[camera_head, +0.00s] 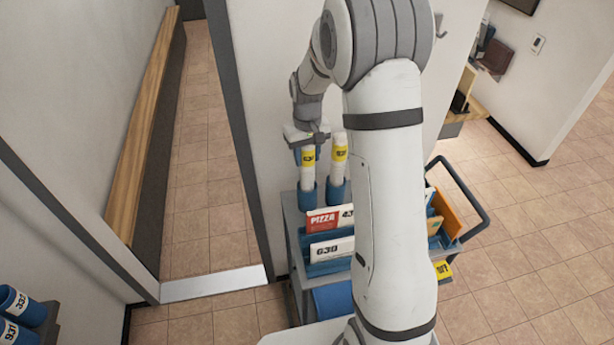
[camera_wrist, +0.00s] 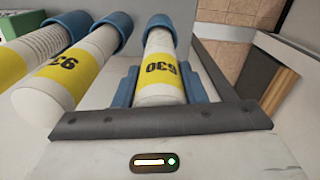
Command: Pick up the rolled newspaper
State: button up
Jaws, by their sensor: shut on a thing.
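The rolled newspaper (camera_head: 308,172) is a white roll with a yellow label, standing upright in the head view. In the wrist view the roll (camera_wrist: 160,68) shows "630" on its label. My gripper (camera_head: 308,153) is at its upper end, and its blue fingers (camera_wrist: 158,88) are shut on the roll from both sides. The roll's lower end sits inside a blue cup (camera_wrist: 158,24), which also shows in the head view (camera_head: 306,196). The bottom of the roll is hidden in the cup.
A second labelled roll (camera_head: 339,165) stands close on the right in its own cup. A grey cart (camera_head: 292,225) carries mail, including a "PIZZA" box (camera_head: 325,219). A wall stands close behind. Tiled floor (camera_head: 540,250) is free at right.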

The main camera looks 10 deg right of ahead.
grip_shut()
jog(key=shift+w+r, duration=0.1)
jog(key=shift+r, duration=0.5)
notch_tip(320, 180, up, 17)
jog(key=b, duration=0.2)
jog(key=shift+f, duration=0.1)
